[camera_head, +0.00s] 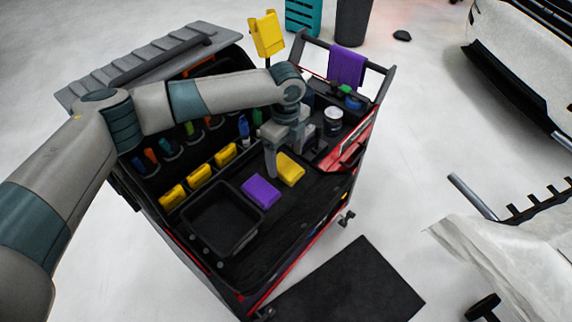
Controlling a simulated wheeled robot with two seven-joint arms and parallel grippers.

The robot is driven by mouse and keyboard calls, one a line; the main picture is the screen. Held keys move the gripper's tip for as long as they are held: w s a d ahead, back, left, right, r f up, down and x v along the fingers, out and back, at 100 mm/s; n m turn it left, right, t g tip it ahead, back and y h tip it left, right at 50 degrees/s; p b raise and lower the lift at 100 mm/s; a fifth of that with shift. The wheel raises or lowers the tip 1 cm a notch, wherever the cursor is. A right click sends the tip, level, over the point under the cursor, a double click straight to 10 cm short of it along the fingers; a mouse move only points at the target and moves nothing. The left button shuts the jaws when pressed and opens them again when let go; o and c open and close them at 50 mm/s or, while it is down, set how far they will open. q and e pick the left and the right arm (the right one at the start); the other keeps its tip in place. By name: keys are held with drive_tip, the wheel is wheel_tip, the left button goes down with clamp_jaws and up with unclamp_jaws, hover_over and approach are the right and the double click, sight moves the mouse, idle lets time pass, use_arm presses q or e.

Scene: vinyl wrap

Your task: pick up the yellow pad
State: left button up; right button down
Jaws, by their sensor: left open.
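A yellow pad (290,169) lies on the dark top of the tool cart, right of a purple pad (261,191). My left arm reaches in from the left over the cart. My left gripper (287,163) points down at the yellow pad, open, with one finger in front of the pad's left side. I cannot tell whether the fingers touch the pad. More yellow pieces (198,175) sit in a row along the cart's left side. My right gripper is not in view.
The cart (290,235) has an empty black bin (222,219) at its front left. A can (333,119) and a purple cloth (347,67) are at its right end. A yellow holder (267,35) stands up behind my arm. A black mat (345,288) lies on the floor.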

sight(286, 168)
use_arm(q)
drive_tip(key=shift+s+f+p, duration=0.1)
drive_tip(key=shift+f+p, duration=0.2)
drive_tip(key=shift+f, duration=1.15)
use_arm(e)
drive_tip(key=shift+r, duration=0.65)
use_arm(q)
drive_tip(key=c, duration=1.1)
drive_tip(key=shift+r, duration=0.15)
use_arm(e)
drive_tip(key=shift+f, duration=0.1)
